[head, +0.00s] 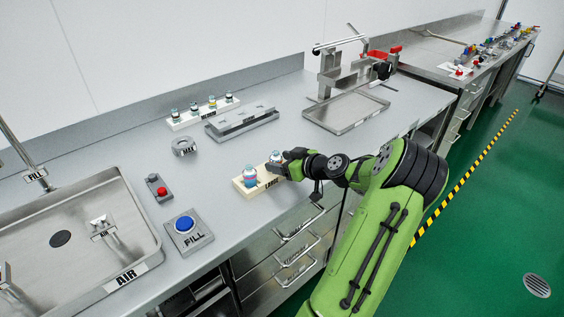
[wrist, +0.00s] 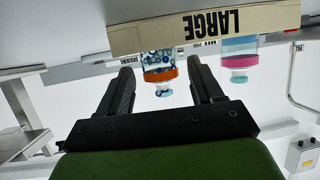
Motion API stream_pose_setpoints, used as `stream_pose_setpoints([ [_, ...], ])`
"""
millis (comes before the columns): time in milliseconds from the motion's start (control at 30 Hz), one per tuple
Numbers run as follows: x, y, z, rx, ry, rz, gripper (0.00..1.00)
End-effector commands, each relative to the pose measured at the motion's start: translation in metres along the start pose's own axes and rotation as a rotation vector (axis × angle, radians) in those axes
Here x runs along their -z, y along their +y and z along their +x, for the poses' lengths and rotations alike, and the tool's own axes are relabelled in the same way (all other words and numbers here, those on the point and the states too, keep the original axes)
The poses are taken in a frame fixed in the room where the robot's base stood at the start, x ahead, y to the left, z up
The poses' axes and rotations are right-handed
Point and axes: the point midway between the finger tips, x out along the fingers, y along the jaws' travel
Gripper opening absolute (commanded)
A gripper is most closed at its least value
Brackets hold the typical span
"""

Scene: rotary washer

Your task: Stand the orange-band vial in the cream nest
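The cream nest (head: 243,190) is a low cream block marked LARGE on the counter. It also shows in the wrist view (wrist: 150,40), where the picture is upside down. The orange-band vial (wrist: 160,73) appears upright at the block, its lower part hidden behind the block's edge; how deep it sits cannot be told. Its top shows in the head view (head: 276,157). A pink-band vial (wrist: 239,58) stands beside it in the block, also in the head view (head: 250,175). My gripper (head: 284,166) is open, one finger on each side of the orange-band vial, with gaps visible.
A white rack (head: 203,113) with several vials stands at the back, near a grey metal block (head: 242,122) and a grey ring (head: 184,146). The FILL button (head: 186,230) and a sink (head: 75,240) lie to the left. A metal tray (head: 346,112) is at the right.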

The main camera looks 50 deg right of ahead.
Motion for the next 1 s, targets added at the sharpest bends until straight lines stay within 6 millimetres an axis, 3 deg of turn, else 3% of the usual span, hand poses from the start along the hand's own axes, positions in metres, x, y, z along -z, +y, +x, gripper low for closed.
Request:
stream_pose_setpoints([
  [267,0.005,0.0,-0.004,-0.001,-0.001,0.0,0.66],
  [700,0.004,0.001,-0.109,-0.004,0.0,0.0,0.66],
  [1000,0.003,0.0,-0.121,0.002,-0.001,0.0,0.66],
])
